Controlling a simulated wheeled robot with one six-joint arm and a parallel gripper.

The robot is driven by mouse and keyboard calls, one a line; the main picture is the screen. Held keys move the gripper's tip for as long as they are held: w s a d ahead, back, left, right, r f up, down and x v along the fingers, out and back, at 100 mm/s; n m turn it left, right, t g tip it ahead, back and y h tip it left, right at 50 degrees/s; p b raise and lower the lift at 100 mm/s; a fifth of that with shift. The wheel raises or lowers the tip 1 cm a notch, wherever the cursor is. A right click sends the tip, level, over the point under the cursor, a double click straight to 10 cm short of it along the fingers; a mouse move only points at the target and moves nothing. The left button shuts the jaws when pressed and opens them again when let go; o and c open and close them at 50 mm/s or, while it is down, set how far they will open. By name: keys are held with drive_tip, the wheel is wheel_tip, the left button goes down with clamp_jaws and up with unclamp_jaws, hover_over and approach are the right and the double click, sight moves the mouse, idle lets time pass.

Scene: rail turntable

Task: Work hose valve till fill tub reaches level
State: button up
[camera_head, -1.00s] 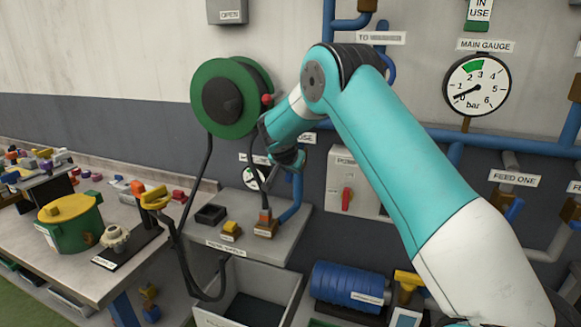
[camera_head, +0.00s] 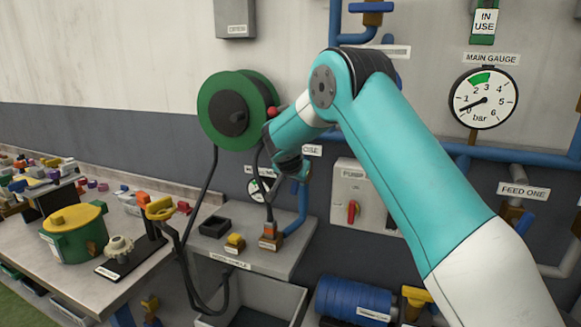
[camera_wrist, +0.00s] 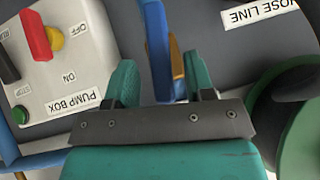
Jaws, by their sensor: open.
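The fill tub is most likely the grey open tub (camera_head: 285,290) below the bench, cut off by the picture's lower edge. A black hose (camera_head: 187,260) hangs from the green reel (camera_head: 205,100) and loops down at the tub; a yellow-handled piece (camera_head: 160,208) is beside it. I cannot tell whether these are the hose valve. The tub's level is not readable.
The pump box (camera_head: 360,195) with a red switch is right of my gripper. A small gauge (camera_head: 257,190) is partly hidden behind a hose. The main gauge (camera_head: 484,99) hangs upper right. A green pot (camera_head: 75,233) and loose parts crowd the left bench.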

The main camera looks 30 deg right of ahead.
drive_tip(key=b+v, duration=0.4)
drive_tip(key=v, duration=1.1)
drive_tip(key=shift+s+r, duration=0.15)
drive_tip(key=shift+r, duration=0.05)
idle(6.3)
